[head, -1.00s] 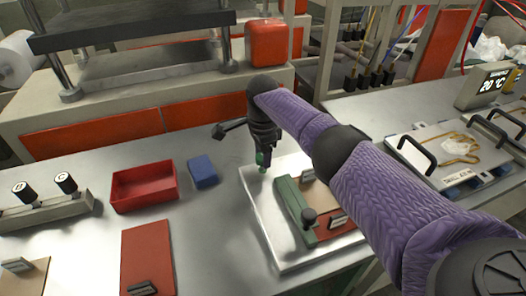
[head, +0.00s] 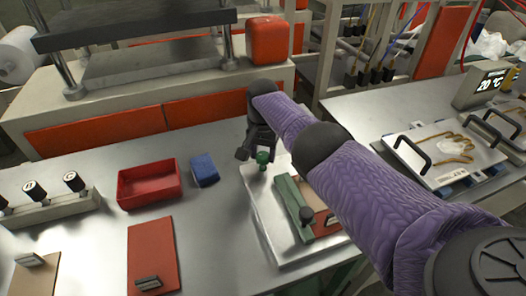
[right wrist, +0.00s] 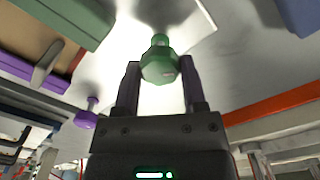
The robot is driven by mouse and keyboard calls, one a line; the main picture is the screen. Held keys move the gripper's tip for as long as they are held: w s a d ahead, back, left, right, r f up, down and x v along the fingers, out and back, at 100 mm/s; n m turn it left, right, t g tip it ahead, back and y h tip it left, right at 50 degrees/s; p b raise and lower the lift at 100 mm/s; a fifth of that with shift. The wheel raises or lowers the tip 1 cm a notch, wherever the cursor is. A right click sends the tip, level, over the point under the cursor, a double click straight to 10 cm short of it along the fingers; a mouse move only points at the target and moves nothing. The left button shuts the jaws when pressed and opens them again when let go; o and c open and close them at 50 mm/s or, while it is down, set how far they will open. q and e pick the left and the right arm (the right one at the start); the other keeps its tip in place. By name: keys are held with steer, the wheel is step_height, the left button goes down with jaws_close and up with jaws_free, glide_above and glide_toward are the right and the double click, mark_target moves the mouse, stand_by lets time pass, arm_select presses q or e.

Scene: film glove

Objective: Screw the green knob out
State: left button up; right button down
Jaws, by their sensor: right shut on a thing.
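The green knob (head: 263,158) stands at the far left corner of the pale metal plate (head: 262,213) in the head view. My right gripper (head: 262,146) comes down on it from above. In the right wrist view the knob's wide head (right wrist: 158,68) sits between the two fingers of my right gripper (right wrist: 158,82), which is shut on it. A narrower green part shows beyond the head. I cannot tell whether the knob is still seated in the plate. My left gripper is not in view.
A blue block (head: 204,170) and red bin (head: 150,184) stand to the left. A red board (head: 153,255) lies in front. Bare bench separates them from the plate.

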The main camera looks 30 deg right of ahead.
steer(key=n, duration=0.3)
steer(key=shift+n, duration=2.1)
steer(key=shift+c, duration=0.7)
jaws_free()
